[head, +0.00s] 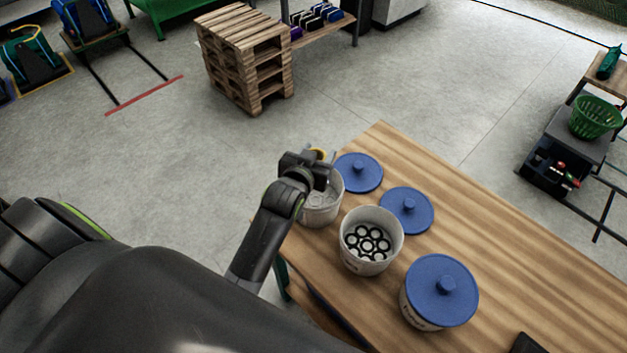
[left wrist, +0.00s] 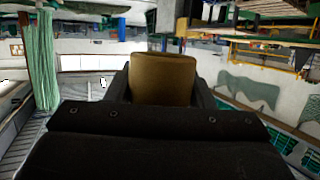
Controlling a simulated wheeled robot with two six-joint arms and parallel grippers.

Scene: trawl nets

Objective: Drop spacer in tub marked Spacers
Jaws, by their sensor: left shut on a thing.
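My left gripper (head: 322,160) is shut on a brass-yellow spacer (head: 319,153), above the open leftmost white tub (head: 318,214). In the left wrist view the spacer (left wrist: 163,78) shows as a brown-gold block between the dark fingers. The middle white tub (head: 366,266) is open and holds several black-and-white rings. The right tub (head: 421,315) has a blue lid on. The tub labels are too small or too turned to read. The inside of the leftmost tub is partly hidden by my gripper. My right gripper is not in view.
Two blue lids lie on the wooden table (head: 500,220), one beside the leftmost tub (head: 358,172) and one beside the middle tub (head: 407,211). A dark flat thing (head: 526,344) is at the bottom edge. The table's right part is clear. Stacked pallets (head: 245,60) stand beyond.

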